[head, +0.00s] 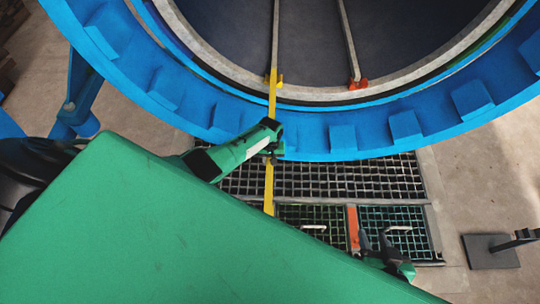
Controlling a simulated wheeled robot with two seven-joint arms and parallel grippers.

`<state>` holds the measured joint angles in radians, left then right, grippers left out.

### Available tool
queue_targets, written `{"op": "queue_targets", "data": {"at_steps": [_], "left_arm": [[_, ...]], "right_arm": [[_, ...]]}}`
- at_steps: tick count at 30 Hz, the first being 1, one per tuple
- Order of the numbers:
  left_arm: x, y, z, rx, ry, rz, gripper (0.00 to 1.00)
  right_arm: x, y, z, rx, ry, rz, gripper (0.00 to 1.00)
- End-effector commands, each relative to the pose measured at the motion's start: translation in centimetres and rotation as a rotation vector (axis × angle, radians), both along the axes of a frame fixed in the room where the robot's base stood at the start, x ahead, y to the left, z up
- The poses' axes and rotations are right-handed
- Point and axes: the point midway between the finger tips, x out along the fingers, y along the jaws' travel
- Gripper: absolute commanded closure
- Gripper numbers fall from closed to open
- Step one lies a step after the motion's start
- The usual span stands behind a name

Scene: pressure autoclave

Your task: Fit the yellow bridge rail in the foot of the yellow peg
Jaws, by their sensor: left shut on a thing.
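My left gripper (274,148) is shut on the yellow bridge rail (269,190), a long thin bar, around its middle. The rail runs up across the blue ring of the autoclave (343,138). Its upper end meets the yellow peg (280,79) at the front end of the left inner track. I cannot tell whether the rail end is seated in the peg's foot or only lies over it. The rail's lower end is above the floor grating. My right gripper (375,241) is low in the view, with its dark fingers apart and nothing seen between them.
A red peg (358,84) sits at the end of the right inner track (349,40). A red bar (353,228) shows between the dark grates (310,214) below the ring. A black stand (490,250) is at the right on open floor. A large green surface hides the lower left.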

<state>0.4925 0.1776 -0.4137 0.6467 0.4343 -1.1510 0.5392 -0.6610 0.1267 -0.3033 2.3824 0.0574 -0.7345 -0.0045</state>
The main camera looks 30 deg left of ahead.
Motion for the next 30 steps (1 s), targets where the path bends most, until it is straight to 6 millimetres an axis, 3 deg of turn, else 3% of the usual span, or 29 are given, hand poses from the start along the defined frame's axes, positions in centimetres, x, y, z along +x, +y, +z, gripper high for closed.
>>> {"op": "queue_targets", "data": {"at_steps": [30], "left_arm": [[0.1,0.0,-2.0,0.0,-0.002,-0.001,1.0]], "right_arm": [[0.0,0.0,-1.8,0.0,0.0,0.0,0.64]]}}
